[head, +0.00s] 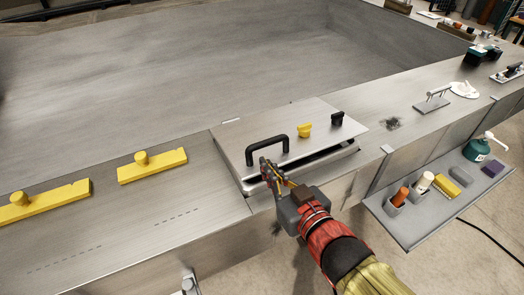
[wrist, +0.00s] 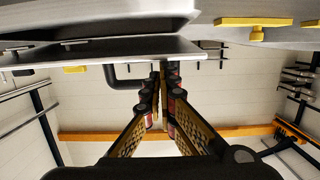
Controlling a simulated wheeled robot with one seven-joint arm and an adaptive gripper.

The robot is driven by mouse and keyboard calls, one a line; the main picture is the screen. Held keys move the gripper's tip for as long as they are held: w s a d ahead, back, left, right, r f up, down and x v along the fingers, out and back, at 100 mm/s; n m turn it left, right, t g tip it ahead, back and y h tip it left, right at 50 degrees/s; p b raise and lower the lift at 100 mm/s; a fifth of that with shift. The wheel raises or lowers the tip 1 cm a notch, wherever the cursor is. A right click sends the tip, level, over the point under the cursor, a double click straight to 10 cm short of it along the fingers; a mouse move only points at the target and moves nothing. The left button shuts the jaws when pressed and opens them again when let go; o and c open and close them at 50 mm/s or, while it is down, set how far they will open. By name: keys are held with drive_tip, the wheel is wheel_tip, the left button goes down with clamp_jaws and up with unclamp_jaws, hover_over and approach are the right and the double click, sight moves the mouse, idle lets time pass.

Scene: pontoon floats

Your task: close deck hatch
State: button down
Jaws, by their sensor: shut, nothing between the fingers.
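The deck hatch (head: 240,142) is a grey metal lid on the pontoon deck, with a black loop handle, a yellow knob (head: 304,130) and a black latch piece (head: 337,118) on top. It is slightly raised: a dark gap shows along its front and right edge, above the hatch frame (head: 318,166). My gripper (head: 268,170) is at the lid's front edge, just in front of the handle (head: 266,140). Its fingers are shut and empty. In the wrist view the fingertips (wrist: 163,72) are beside the lid's edge (wrist: 95,52) and handle (wrist: 122,78); whether they touch is unclear.
Two yellow bars with knobs (head: 152,165) lie on the deck to the left. A side shelf (head: 410,230) with bottles and a yellow sponge (head: 446,186) hangs at the right. The deck's left part is largely clear.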

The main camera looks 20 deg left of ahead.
drive_tip(key=shift+s+d+f+b, duration=0.1)
drive_tip(key=shift+f+b, duration=0.55)
drive_tip(key=shift+f, duration=0.35)
drive_tip(key=shift+s+d+f+b, duration=0.15)
drive_tip(key=shift+f+b, duration=0.45)
drive_tip(key=shift+f, duration=0.35)
drive_tip(key=shift+s+d+f+b, duration=0.1)
drive_tip(key=shift+f+b, duration=0.55)
drive_tip(key=shift+f, duration=0.35)
